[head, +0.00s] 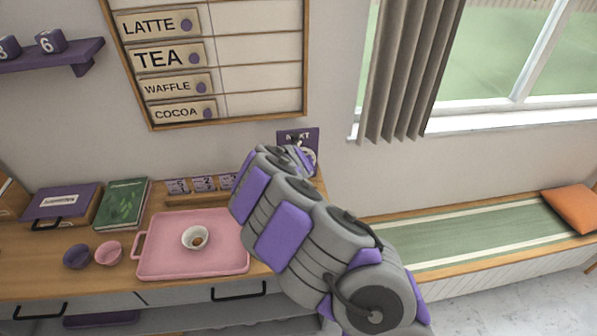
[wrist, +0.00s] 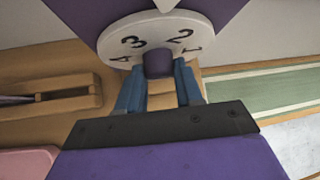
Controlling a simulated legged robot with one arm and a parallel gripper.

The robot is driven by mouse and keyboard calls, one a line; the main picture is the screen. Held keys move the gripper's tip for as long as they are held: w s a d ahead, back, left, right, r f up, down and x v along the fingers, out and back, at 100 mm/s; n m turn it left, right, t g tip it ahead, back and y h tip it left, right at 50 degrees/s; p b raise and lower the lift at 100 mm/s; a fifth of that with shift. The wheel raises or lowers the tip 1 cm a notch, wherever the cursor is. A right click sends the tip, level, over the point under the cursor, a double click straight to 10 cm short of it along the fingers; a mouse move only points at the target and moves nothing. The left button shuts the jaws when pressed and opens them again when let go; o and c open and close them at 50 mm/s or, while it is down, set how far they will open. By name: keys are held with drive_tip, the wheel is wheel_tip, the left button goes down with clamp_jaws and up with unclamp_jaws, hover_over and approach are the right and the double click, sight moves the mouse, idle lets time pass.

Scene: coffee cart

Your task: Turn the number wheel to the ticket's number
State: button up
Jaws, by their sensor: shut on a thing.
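The number wheel (wrist: 120,42) is a white disc on a purple backing panel (wrist: 100,15). Small numbered purple cards (head: 204,183) stand in a wooden rack; I cannot tell which is the ticket.
A pink tray (head: 160,262) with a white cup (head: 195,238) stands on the wooden counter. Two small bowls (head: 108,252), a green book (head: 122,203) and a purple-lidded box (head: 62,202) are left of it. A menu board hangs above. A cushioned bench (head: 470,237) is at right.

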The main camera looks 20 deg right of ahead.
drive_tip(key=m+t+y+b, duration=0.1)
drive_tip(key=y, duration=0.1)
drive_tip(key=d+m+y+b, duration=0.1)
drive_tip(key=m+y, duration=0.1)
drive_tip(key=m+t+y+b, duration=0.1)
drive_tip(key=y, duration=0.2)
drive_tip(key=shift+s+d+f+t, duration=0.15)
drive_tip(key=shift+s+f+t, duration=0.05)
drive_tip(key=shift+t, duration=0.1)
drive_tip(key=m+t+y, duration=0.1)
drive_tip(key=m+t+y+b, duration=0.1)
drive_tip(key=y, duration=0.1)
drive_tip(key=shift+d+f+m, duration=0.2)
drive_tip(key=shift+f+m, duration=0.1)
drive_tip(key=m+t+y, duration=0.1)
drive_tip(key=m+t+y+b, duration=0.1)
drive_tip(key=m, duration=0.1)
drive_tip(key=shift+s+f+t+y, duration=0.1)
drive_tip(key=shift+f+t+y, duration=0.2)
drive_tip(key=shift+f+y, duration=0.1)
drive_tip(key=m+t, duration=0.2)
drive_tip(key=m, duration=0.1)
drive_tip(key=m+t, duration=0.1)
drive_tip(key=shift+f+m+t+y+b, duration=0.3)
drive_tip(key=shift+t+y+b, duration=0.1)
drive_tip(key=o, duration=0.8)
drive_tip(key=shift+c, duration=0.2)
drive_tip(key=shift+o, duration=1.4)
drive_tip(key=shift+r, duration=0.1)
